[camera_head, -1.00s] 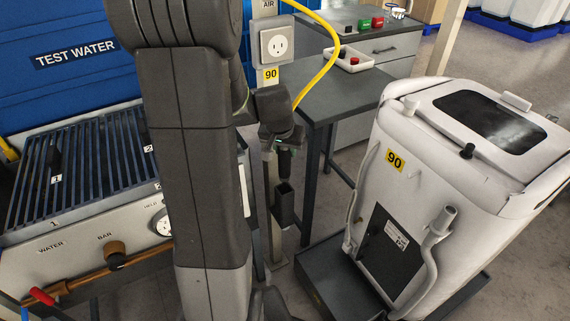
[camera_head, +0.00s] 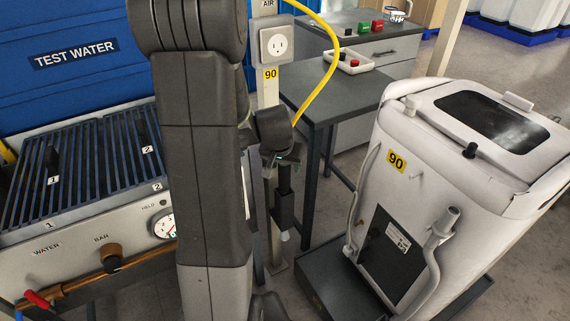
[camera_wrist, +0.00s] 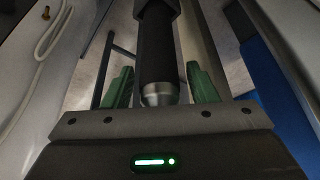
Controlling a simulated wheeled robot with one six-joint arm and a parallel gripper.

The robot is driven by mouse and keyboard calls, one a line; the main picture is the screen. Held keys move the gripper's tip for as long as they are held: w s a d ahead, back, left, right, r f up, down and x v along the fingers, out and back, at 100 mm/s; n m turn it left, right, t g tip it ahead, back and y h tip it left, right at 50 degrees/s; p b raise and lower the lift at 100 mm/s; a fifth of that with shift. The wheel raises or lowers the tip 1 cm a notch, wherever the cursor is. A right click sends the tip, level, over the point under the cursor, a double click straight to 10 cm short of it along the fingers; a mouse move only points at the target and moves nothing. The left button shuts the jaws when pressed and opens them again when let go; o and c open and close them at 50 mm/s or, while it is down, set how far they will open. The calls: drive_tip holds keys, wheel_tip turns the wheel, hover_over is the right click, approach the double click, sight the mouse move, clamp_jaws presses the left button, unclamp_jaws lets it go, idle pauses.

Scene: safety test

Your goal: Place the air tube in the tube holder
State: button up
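The air tube (camera_head: 284,178) is a dark upright cylinder. Its lower part is inside the tube holder (camera_head: 284,211), a small black box on the post, and a pale tip shows below the box. In the wrist view the tube (camera_wrist: 157,50) runs away from the palm, with a metallic collar at its near end. My gripper (camera_head: 283,158) is above the holder, around the tube's upper end. Its green fingers (camera_wrist: 160,82) stand on both sides of the tube with narrow gaps, so it looks open.
A yellow hose (camera_head: 322,88) arcs down to behind my gripper. A white machine marked 90 (camera_head: 440,190) stands close on the right on a dark tray (camera_head: 325,285). A grey table (camera_head: 325,95) is behind. The ribbed water bench (camera_head: 90,215) is on the left.

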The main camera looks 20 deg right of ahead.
drive_tip(key=p+v, duration=0.2)
drive_tip(key=v, duration=1)
drive_tip(key=shift+r, duration=0.2)
drive_tip(key=shift+w, duration=0.1)
idle(1.1)
